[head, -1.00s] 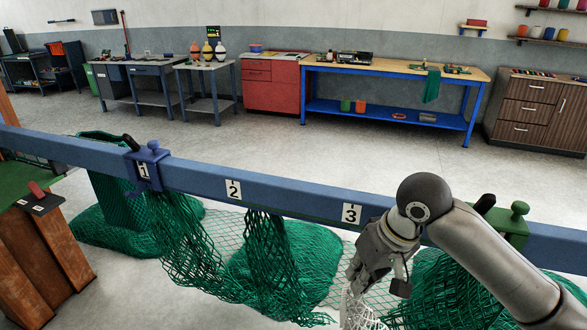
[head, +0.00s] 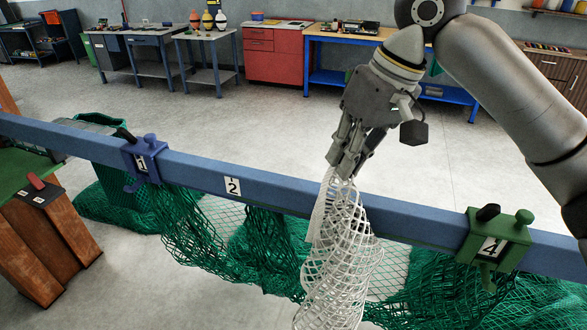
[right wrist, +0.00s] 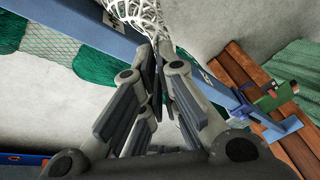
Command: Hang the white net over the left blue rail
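The white net (head: 340,255) hangs in a long bunch from my right gripper (head: 343,168). Its gathered top is between the closed fingertips, slightly above the blue rail (head: 205,173). The net hangs on the near side of the rail and covers part of it; its lower end runs out of the picture. In the right wrist view, the net (right wrist: 138,12) shows at the tips of my right gripper (right wrist: 155,55). Only one blue rail shows clearly, crossing the head view. My left gripper is not in view.
A blue clamp marked 1 (head: 144,160) and a green clamp marked 4 (head: 494,244) sit on the rail, with plate 2 (head: 232,187) between them. Green nets (head: 180,225) hang and lie below. A wooden stand (head: 45,235) is at left.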

